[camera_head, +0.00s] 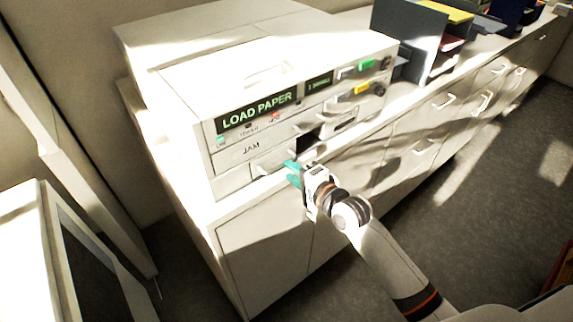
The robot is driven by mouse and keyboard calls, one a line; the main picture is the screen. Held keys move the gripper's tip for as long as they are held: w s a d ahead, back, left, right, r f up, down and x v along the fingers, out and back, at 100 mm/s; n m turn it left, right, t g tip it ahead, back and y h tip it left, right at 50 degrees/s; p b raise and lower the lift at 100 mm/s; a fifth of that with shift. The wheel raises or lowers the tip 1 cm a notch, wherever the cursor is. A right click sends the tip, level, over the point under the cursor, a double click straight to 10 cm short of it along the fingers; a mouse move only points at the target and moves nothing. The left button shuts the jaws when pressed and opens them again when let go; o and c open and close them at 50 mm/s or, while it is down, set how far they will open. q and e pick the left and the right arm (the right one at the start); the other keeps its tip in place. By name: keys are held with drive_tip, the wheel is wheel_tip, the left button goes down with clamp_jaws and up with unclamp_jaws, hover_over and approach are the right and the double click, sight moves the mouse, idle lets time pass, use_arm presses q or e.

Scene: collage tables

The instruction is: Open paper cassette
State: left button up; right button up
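The off-white printer (190,95) stands on a cabinet, its front display reading "LOAD PAPER". Below a panel marked "JAM", the low drawer front that looks like the paper cassette (233,182) appears flush or nearly flush with the body. My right gripper (292,173), with teal fingertips, is at the right part of this low front, close to or touching it. The fingertips hide part of the front there, and I cannot tell whether they are apart or closed on a handle. My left gripper is out of view.
The white cabinet (270,240) runs below the printer and on to the back right, with several handles. A dark file holder (405,35) with coloured papers stands right of the printer. A white-framed object (30,240) is at the left.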

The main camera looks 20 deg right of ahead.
drive_tip(key=shift+x, duration=1.4)
clamp_jaws()
